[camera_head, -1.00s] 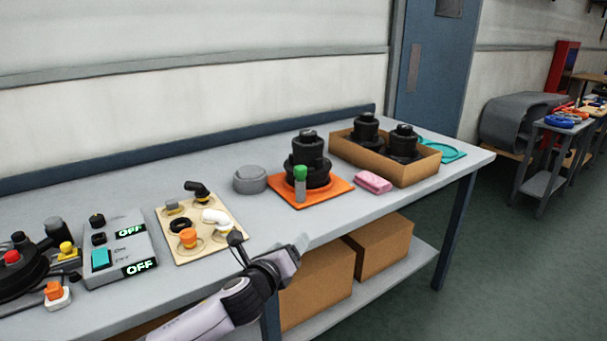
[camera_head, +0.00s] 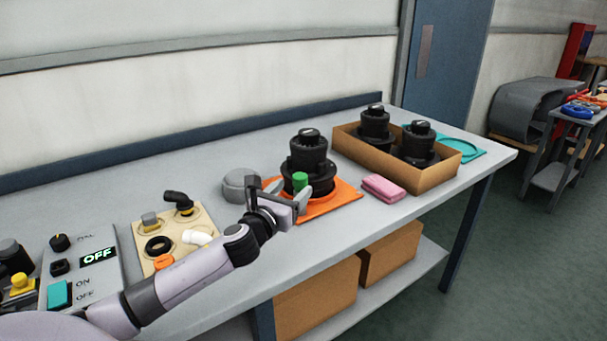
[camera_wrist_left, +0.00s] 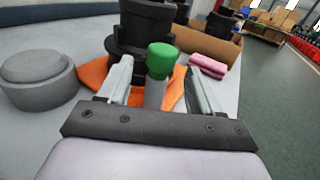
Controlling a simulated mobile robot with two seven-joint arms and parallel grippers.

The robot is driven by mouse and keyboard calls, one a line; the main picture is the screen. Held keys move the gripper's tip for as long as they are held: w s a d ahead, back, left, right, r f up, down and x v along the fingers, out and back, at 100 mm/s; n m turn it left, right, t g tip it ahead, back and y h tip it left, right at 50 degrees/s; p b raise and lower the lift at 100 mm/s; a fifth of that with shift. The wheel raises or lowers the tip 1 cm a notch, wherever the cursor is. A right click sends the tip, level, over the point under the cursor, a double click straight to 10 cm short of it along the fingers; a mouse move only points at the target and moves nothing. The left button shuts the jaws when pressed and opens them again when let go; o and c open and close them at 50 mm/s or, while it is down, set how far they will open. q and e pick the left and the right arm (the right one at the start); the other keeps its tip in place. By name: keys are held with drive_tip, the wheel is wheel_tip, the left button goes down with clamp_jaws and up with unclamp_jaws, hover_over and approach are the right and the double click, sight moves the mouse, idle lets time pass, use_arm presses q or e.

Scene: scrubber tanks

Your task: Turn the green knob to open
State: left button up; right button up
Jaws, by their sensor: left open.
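The green knob (camera_head: 300,181) sits on top of a short grey post beside a black tank (camera_head: 309,158) on an orange mat (camera_head: 341,192). It also shows in the left wrist view (camera_wrist_left: 162,59), with its grey post (camera_wrist_left: 155,93) below. My left gripper (camera_head: 288,189) is open at the post. In the left wrist view its two fingers (camera_wrist_left: 160,85) stand on either side of the post, just below the knob, with gaps visible. The post's lower part is hidden behind the gripper. My right gripper is in neither view.
A grey round lid (camera_head: 241,185) lies left of the mat. A pink cloth (camera_head: 384,188) and a cardboard box (camera_head: 440,178) with two black tanks are to the right. A beige board (camera_head: 140,238) with fittings and a control box (camera_head: 104,279) are at the left.

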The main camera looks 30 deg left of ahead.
sight(304, 178)
use_arm(q)
drive_tip(key=shift+w+a, duration=0.2)
drive_tip(key=shift+w, duration=1.5)
drive_tip(key=shift+w+a, duration=0.15)
drive_tip(key=shift+w, duration=1.5)
drive_tip(key=c, duration=1)
